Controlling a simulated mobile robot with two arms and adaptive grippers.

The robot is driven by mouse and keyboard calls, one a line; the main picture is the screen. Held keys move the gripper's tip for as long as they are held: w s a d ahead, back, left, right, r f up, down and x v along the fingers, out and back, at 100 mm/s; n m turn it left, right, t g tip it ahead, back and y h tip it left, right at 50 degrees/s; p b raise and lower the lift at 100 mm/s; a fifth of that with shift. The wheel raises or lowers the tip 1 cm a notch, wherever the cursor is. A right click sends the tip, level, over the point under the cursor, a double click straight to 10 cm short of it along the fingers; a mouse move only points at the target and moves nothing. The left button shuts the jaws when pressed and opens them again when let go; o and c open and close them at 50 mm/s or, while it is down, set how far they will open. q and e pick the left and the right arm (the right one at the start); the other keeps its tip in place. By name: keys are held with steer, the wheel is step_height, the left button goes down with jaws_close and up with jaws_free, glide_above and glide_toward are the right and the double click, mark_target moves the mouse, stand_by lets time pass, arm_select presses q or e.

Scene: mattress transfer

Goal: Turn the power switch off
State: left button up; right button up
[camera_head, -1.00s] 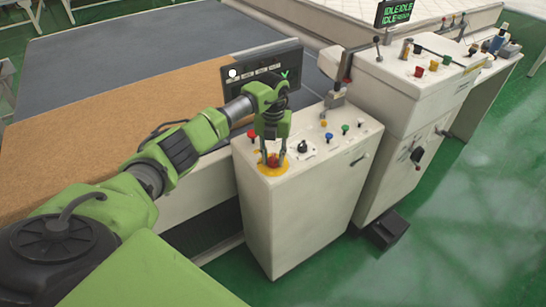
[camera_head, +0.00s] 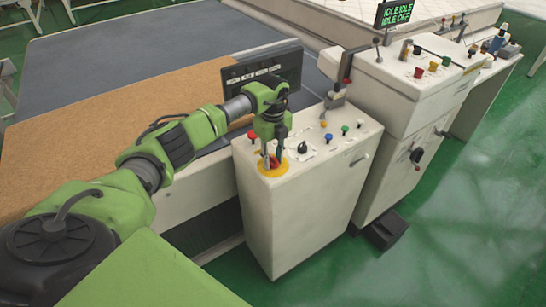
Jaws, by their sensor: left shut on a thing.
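The power switch, a red knob (camera_head: 274,161) on a yellow round plate (camera_head: 273,171), sits on the top left of the near white control cabinet (camera_head: 300,205). My left gripper (camera_head: 271,163) points down over it, with its fingers shut on the red knob. The fingers hide part of the knob. The dark panel screen (camera_head: 262,68) behind the gripper shows faint text and no green mark. The small display (camera_head: 394,13) at the top reads IDLE and OFF in green. My right gripper is not in view.
A black knob (camera_head: 302,147) and several coloured buttons stand on the same cabinet top, close right of the gripper. A larger white machine (camera_head: 410,90) with levers stands to the right. A brown board (camera_head: 120,125) lies at left. Green floor (camera_head: 470,220) is clear at right.

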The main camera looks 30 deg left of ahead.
mark_target(273, 158)
arm_select(q)
steer(key=n+p, duration=0.1)
steer(key=n, duration=0.3)
steer(key=shift+r+n, duration=0.1)
steer(key=shift+n, duration=0.2)
steer(key=shift+n+p, duration=0.75)
steer(key=shift+n, duration=1.15)
steer(key=o, duration=1.1)
step_height(273, 158, up, 12)
